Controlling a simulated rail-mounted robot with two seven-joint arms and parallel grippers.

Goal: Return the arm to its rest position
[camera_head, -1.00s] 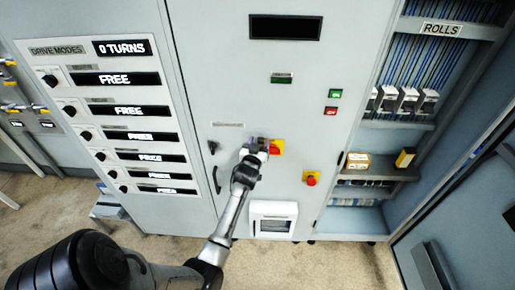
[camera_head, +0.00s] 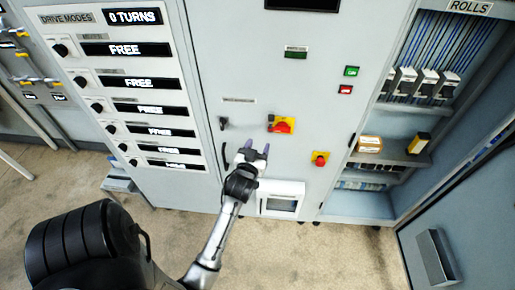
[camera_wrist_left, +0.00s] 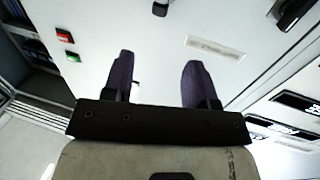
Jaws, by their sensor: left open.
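My left gripper (camera_head: 254,151) is in front of the grey cabinet (camera_head: 262,70), below the red rotary switch on its yellow plate (camera_head: 281,125). Its two purple fingers are apart with nothing between them. In the left wrist view the open fingers (camera_wrist_left: 160,80) point at the pale cabinet face, and a dark knob (camera_wrist_left: 161,8) shows beyond them. My left arm (camera_head: 222,232) reaches up from the bottom of the head view. My right gripper is in neither view.
The drive modes panel (camera_head: 85,17) with several knobs and displays is at left. The rolls shelf (camera_head: 400,155) stands further right. Carpeted floor (camera_head: 320,250) is open in front.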

